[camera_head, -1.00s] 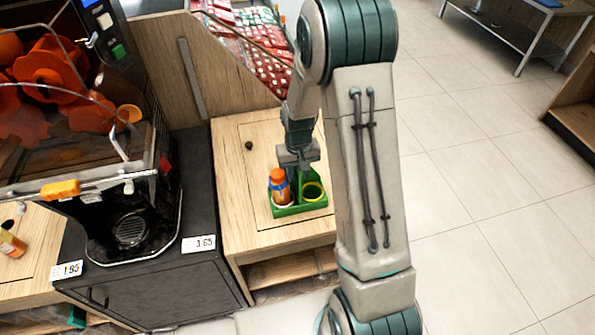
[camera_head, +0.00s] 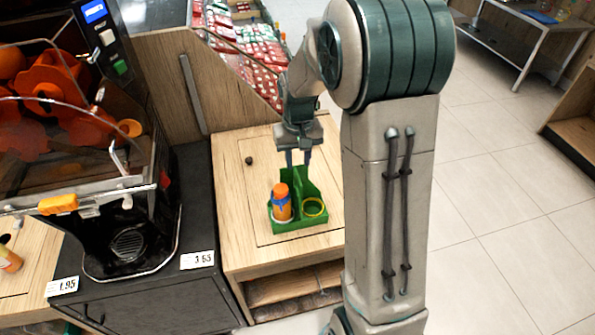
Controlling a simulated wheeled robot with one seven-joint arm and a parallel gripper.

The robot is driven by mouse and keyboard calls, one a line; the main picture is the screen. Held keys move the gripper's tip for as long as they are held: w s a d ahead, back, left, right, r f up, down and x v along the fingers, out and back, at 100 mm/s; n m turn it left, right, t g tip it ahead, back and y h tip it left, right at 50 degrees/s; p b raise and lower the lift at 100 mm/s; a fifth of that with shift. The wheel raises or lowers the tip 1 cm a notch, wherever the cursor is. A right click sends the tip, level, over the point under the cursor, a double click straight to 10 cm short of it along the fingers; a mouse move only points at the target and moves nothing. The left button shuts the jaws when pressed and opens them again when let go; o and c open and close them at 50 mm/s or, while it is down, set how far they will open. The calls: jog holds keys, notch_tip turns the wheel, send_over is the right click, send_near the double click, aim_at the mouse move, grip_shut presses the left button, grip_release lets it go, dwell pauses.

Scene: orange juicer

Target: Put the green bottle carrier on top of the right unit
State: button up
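The green bottle carrier (camera_head: 291,225) stands upright on the wooden top of the right unit (camera_head: 236,208), to the right of the juicer. An orange bottle with a blue band (camera_head: 282,204) sits in its left compartment. The right compartment with its round ring (camera_head: 314,207) looks empty. My gripper (camera_head: 298,160) is just above and behind the carrier's raised back, pointing down. Its two fingers are spread apart with a gap between them. The fingertips are close to the top of the carrier's back; whether they touch it I cannot tell.
The juicer (camera_head: 72,120) with orange parts stands at left on a dark cabinet (camera_head: 170,295). A wooden panel (camera_head: 165,80) rises behind the units. Red packages (camera_head: 250,50) lie behind. Another bottle (camera_head: 9,259) is at the far left. Bare floor is at right.

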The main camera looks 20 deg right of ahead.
jog(key=shift+r, duration=0.35)
jog(key=s+r+t, duration=0.1)
jog(key=s+r, duration=0.4)
jog(key=s, duration=0.5)
jog(key=s+r+t, duration=0.2)
jog(key=s+r, duration=0.3)
jog(key=s, duration=0.6)
jog(key=shift+s+r, duration=0.15)
jog(key=shift+s, duration=0.05)
jog(key=shift+a, duration=0.1)
